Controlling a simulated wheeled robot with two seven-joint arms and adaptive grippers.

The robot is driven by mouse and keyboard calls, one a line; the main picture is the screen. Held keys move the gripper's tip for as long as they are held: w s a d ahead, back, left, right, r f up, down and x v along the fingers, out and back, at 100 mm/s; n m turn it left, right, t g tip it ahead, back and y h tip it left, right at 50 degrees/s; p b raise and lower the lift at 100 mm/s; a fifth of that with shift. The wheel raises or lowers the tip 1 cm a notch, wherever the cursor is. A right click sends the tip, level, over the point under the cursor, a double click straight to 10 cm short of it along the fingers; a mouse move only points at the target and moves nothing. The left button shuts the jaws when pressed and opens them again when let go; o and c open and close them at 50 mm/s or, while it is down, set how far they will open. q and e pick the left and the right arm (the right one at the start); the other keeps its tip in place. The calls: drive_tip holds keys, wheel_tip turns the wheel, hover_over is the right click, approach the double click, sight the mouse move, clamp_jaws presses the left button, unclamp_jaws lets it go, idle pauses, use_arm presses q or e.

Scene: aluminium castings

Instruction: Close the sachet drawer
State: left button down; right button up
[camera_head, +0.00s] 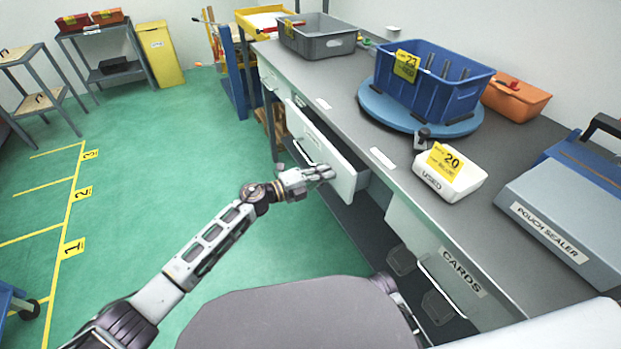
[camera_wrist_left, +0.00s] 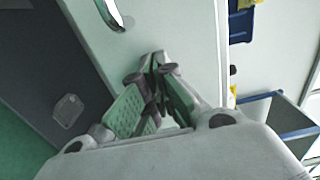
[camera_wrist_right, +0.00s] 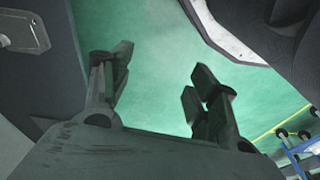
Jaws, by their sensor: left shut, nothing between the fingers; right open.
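A white drawer (camera_head: 327,158) stands pulled out from under the grey worktop in the head view. Its label is not readable here, so I cannot confirm that it is the sachet drawer. My left gripper (camera_head: 328,172) is shut and empty at the drawer's front face. In the left wrist view the closed fingertips (camera_wrist_left: 158,65) are at or very near the pale front panel (camera_wrist_left: 195,45), below a handle (camera_wrist_left: 112,14); I cannot tell whether they touch. My right gripper (camera_wrist_right: 160,75) is open and empty above the green floor in the right wrist view.
A drawer marked CARDS (camera_head: 450,275) is to the right below the worktop. On the worktop (camera_head: 350,115) are a blue crate (camera_head: 425,95) on a round turntable (camera_head: 375,108), a white USED box (camera_head: 450,178) and a pouch sealer (camera_head: 560,215).

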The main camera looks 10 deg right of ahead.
use_arm(q)
drive_tip(key=x, duration=0.5)
drive_tip(key=shift+d+b, duration=0.15)
drive_tip(key=shift+b, duration=0.25)
drive_tip(key=shift+x, duration=0.75)
use_arm(e)
drive_tip(key=shift+w+a+r, duration=0.1)
drive_tip(key=shift+a+r, duration=0.15)
drive_tip(key=shift+r, duration=0.55)
use_arm(q)
drive_tip(key=shift+r, duration=0.1)
